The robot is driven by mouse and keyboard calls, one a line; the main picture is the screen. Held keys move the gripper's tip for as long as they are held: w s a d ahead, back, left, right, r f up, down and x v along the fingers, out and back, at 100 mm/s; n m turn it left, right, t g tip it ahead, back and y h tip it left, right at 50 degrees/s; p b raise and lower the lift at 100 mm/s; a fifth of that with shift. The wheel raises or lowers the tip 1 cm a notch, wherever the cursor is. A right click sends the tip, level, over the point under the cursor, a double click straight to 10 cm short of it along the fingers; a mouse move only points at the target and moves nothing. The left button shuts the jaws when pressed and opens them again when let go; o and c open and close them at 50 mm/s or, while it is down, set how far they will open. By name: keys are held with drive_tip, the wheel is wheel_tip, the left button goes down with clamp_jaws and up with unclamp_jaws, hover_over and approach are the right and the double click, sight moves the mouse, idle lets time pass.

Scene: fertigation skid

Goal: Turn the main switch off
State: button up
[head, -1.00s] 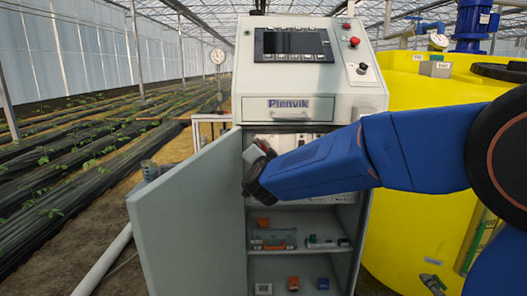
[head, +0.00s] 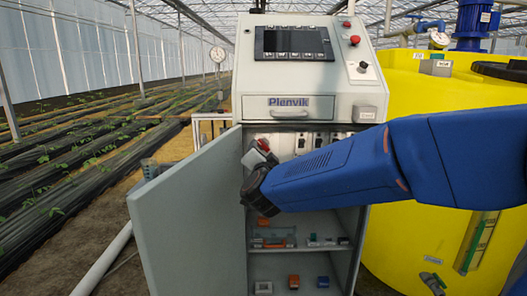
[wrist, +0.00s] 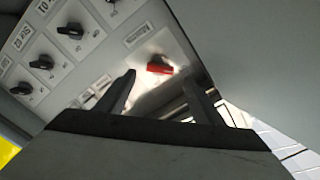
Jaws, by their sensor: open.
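The main switch is a red rotary knob (wrist: 159,67) on a pale plate with a label beside it, on the panel inside the cabinet. In the head view its red (head: 263,144) shows near the inner edge of the open door. My gripper (wrist: 160,80) is open and empty, with its two dark fingers on either side of the space just below the knob. The knob looks a little beyond the fingertips; I see no contact. In the head view my gripper (head: 257,158) is inside the cabinet opening, partly hidden by my wrist.
Several black rotary switches (wrist: 72,31) sit left of the red knob in the wrist view. The open cabinet door (head: 190,220) stands left of my wrist. Shelves (head: 300,249) with small parts lie below. A yellow tank (head: 430,110) stands at right.

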drive_tip(key=s, duration=1.2)
drive_tip(key=shift+s, duration=0.15)
drive_tip(key=s+d+f+n+g, duration=0.4)
drive_tip(key=s+d+f, duration=0.5)
drive_tip(key=s+d, duration=0.5)
drive_tip(key=s+d+f+n+g, duration=0.4)
drive_tip(key=s+d+f+g, duration=0.5)
drive_tip(key=s+d, duration=0.5)
drive_tip(key=shift+s+f+n, duration=0.4)
drive_tip(key=shift+f, duration=0.25)
